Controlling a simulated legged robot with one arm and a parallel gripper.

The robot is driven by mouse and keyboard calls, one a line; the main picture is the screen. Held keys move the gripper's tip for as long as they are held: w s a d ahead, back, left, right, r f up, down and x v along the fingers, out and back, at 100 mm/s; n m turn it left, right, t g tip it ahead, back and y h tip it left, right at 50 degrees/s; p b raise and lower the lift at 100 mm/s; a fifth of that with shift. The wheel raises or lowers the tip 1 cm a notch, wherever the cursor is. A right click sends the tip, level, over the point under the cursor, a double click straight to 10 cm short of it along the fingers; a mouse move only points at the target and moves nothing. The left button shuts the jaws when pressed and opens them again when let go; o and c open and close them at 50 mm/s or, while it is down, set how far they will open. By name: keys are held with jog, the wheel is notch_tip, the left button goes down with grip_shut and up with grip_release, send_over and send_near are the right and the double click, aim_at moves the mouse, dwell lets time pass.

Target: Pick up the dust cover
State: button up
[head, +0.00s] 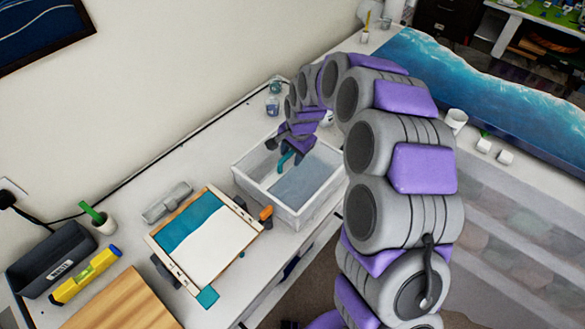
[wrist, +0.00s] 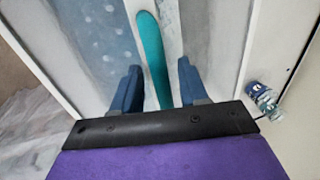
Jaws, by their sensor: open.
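The dust cover appears to be the white-framed box (head: 325,186) with translucent panels on the bench in the head view. Its white frame and cloudy panel (wrist: 85,40) fill much of the wrist view. A teal, rounded, handle-like strip (wrist: 150,45) runs along its white middle bar; it also shows in the head view (head: 286,161). My gripper (wrist: 158,66) is open, with one blue finger on each side of the strip's near part. Gaps show between strip and fingers, and nothing is gripped. In the head view my gripper (head: 285,150) is over the box's far left part.
A wooden-edged frame with a teal and white panel (head: 210,245) lies left of the box. A grey bin (head: 55,262) and a yellow level (head: 86,275) are farther left. Small bottles (head: 273,104) stand behind the box; one bottle (wrist: 266,103) shows at right in the wrist view.

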jog(key=shift+a, duration=0.45)
jog(key=shift+c, duration=0.4)
jog(key=shift+a, duration=0.1)
jog(key=shift+c, duration=0.9)
jog(key=shift+d+r, duration=0.1)
jog(key=shift+d, duration=0.5)
grip_shut()
